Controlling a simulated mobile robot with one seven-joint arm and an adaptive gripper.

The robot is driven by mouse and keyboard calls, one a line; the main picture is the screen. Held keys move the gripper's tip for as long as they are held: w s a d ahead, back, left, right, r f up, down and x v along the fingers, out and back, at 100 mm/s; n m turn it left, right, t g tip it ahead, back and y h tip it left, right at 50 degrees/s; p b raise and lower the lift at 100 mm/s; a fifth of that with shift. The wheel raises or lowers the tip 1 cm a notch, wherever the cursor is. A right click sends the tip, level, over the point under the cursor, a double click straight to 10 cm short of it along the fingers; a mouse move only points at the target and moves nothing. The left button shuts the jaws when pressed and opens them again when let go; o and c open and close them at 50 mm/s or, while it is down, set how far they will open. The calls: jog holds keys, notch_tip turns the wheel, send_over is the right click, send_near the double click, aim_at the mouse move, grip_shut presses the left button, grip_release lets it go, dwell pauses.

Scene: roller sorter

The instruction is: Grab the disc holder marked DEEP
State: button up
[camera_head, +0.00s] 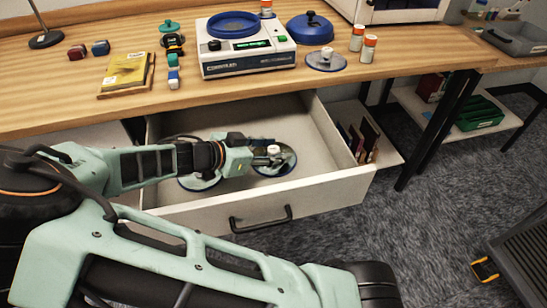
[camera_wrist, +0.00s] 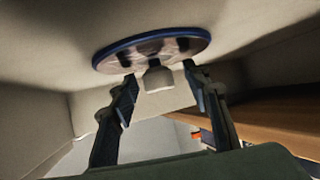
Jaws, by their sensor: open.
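Two round disc holders with blue rims lie in the open drawer (camera_head: 330,172). The right disc holder (camera_head: 286,164) has a white knob and is partly covered by my gripper (camera_head: 270,157); the left disc holder (camera_head: 200,184) is mostly under my arm. In the wrist view, a disc holder (camera_wrist: 150,44) with its white knob (camera_wrist: 157,79) shows between the two fingers of my gripper (camera_wrist: 160,76). The fingers are apart, one on each side of the knob, with gaps. A third disc holder (camera_head: 326,62) stands on the table. No DEEP marking is readable.
The wooden table (camera_head: 420,62) overhangs the drawer's back. On it are a white centrifuge-like device (camera_head: 248,60), a blue lid (camera_head: 310,30), orange-capped bottles (camera_head: 368,48) and a yellow book (camera_head: 126,72). The drawer's walls enclose my gripper; several small upright items (camera_head: 360,140) stand to the right.

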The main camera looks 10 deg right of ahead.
jog(key=shift+c, duration=0.7)
grip_shut()
